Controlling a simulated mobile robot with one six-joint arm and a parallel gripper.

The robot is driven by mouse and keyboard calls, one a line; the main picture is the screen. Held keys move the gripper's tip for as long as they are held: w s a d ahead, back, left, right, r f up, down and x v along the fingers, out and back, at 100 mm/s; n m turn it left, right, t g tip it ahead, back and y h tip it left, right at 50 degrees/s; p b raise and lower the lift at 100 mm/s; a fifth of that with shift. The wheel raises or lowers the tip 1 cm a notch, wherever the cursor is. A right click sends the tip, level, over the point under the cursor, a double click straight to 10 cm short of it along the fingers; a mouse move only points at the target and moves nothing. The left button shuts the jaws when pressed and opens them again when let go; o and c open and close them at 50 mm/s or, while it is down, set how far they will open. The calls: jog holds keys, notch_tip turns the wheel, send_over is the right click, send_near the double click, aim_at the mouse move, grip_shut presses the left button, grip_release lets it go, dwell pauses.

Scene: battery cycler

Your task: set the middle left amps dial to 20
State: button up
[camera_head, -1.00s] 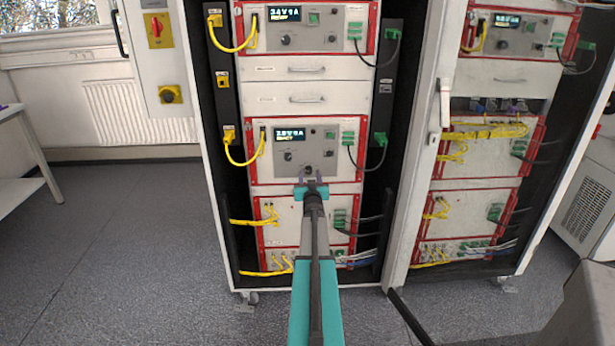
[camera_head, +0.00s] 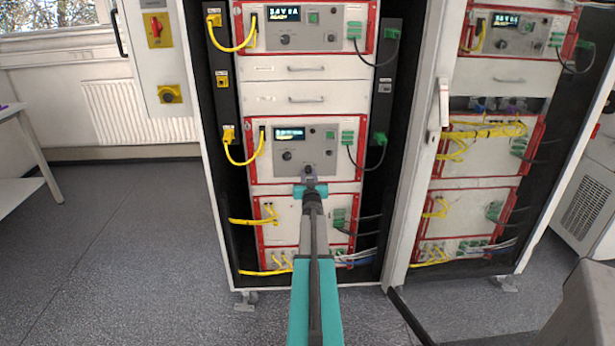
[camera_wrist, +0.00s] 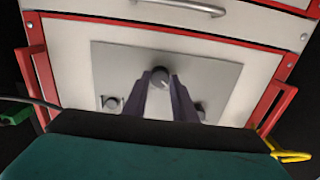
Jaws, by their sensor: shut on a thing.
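The middle left unit (camera_head: 263,173) is a pale panel with a red frame, a grey control plate and a small lit display (camera_head: 289,134) whose figures are too small to read. The amps dial (camera_wrist: 160,76) is a dark round knob low on that plate; its setting cannot be read. My gripper (camera_head: 309,175) reaches it from below in the head view. In the wrist view its two purple fingers (camera_wrist: 160,92) are shut on the dial, one on each side. Another dark knob (camera_head: 287,155) sits higher and to the left in the head view.
A yellow cable (camera_head: 240,161) hangs left of the unit and a black cable with green plugs (camera_head: 381,139) hangs right. A similar unit (camera_head: 333,40) sits above, beyond drawers with handles (camera_head: 306,100). The open floor (camera_head: 120,240) lies to the left.

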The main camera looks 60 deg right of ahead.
jog(key=shift+w+d+r, duration=0.15)
jog(key=shift+w+d, duration=0.05)
jog(key=shift+d, duration=0.15)
jog(key=shift+m, duration=0.4)
jog(key=m+p, duration=0.2)
jog(key=m, duration=0.4)
jog(key=shift+d+r+p, duration=0.1)
jog(key=shift+p, duration=0.25)
jog(key=m+p, duration=0.1)
jog(key=m, duration=0.3)
jog(key=shift+m, duration=0.4)
jog(key=m+p, duration=0.1)
jog(key=m, duration=0.3)
